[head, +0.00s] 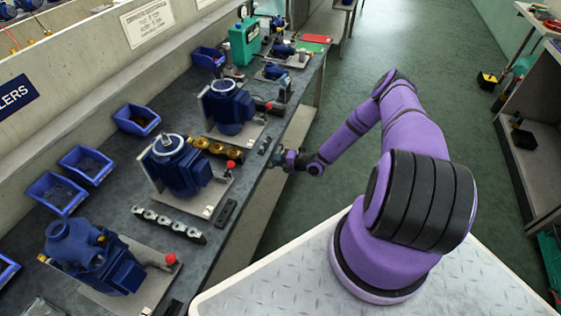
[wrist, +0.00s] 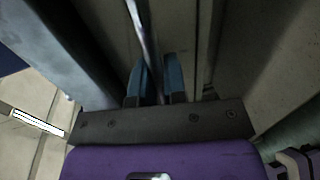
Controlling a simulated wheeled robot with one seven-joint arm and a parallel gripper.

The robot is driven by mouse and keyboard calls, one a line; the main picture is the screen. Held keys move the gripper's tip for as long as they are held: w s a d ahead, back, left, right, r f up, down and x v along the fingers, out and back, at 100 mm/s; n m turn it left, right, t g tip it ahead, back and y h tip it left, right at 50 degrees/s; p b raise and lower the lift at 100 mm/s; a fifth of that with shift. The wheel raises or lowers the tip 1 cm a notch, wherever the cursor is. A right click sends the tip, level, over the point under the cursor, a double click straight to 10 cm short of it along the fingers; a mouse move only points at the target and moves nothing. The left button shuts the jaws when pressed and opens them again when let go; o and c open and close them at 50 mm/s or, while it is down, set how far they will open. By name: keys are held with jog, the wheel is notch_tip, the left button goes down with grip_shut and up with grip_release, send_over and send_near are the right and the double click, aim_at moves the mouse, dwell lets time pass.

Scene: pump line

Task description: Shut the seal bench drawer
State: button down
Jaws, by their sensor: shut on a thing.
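My gripper (head: 288,159) is at the front edge of the long dark-topped bench (head: 262,178), at the end of my purple arm. In the wrist view, the blue fingers of my gripper (wrist: 157,85) are closed around a thin metal bar, the drawer handle (wrist: 146,40). Pale panels with vertical seams lie behind the bar. The drawer's front is mostly hidden in the head view by the bench top and my arm. I cannot tell how far the drawer stands out.
Blue pumps (head: 178,165) on pale plates and several blue bins (head: 137,119) stand along the bench. A green device (head: 244,42) stands farther back. The green floor (head: 335,195) between the bench and the right-hand shelving (head: 540,110) is largely clear.

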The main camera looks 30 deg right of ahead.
jog(key=shift+w+a, duration=0.1)
jog(key=shift+w, duration=0.05)
jog(key=c, duration=1.2)
grip_release()
jog(key=v, duration=1)
jog(key=shift+s, duration=0.3)
jog(key=shift+r, duration=0.1)
